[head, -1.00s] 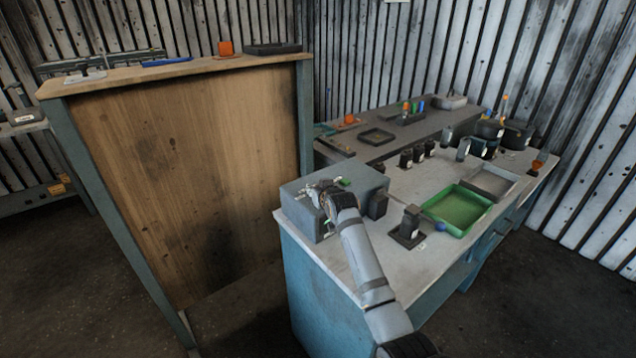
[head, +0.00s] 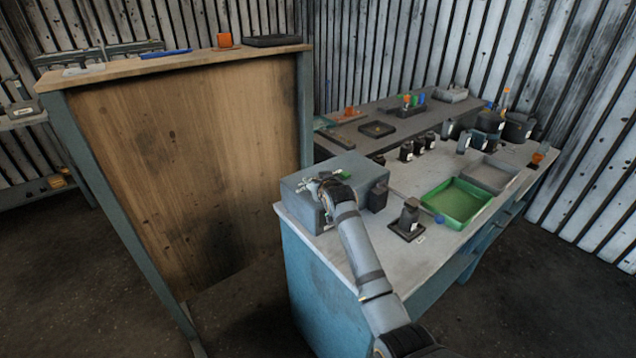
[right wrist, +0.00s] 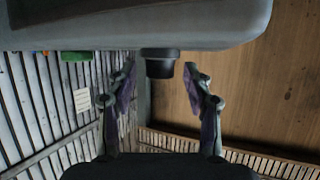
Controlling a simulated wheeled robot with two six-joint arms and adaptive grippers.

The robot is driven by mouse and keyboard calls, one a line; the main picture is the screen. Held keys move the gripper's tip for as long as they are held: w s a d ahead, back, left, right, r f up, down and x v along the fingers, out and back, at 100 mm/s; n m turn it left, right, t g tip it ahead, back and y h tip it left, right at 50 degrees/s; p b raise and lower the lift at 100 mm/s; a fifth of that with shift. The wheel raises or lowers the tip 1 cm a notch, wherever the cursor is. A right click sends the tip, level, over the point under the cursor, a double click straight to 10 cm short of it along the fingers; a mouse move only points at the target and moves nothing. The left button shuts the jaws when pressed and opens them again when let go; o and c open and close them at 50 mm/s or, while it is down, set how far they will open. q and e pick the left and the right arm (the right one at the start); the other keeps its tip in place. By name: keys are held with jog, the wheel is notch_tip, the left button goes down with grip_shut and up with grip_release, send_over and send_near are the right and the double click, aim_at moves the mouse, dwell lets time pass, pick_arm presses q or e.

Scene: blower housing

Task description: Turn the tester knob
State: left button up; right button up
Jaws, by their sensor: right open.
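The tester is a grey box (head: 362,168) on the near left corner of the bench, with a small green part on top. A short black knob (right wrist: 160,66) sticks out from the grey box in the right wrist view. My right gripper (right wrist: 160,78) is open, with one finger on each side of the knob. Gaps show between both fingers and the knob. In the head view my right gripper (head: 322,186) is at the box's left front edge, and the knob is hidden there. My left gripper is not in view.
A green tray (head: 452,219), a grey tray (head: 515,172) and a small dark device on a plate (head: 409,220) stand to the right on the bench (head: 330,246). A tall wooden panel (head: 190,170) stands left, across a floor gap.

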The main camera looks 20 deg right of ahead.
jog(key=v, duration=1.2)
jog(key=shift+d+f, duration=0.1)
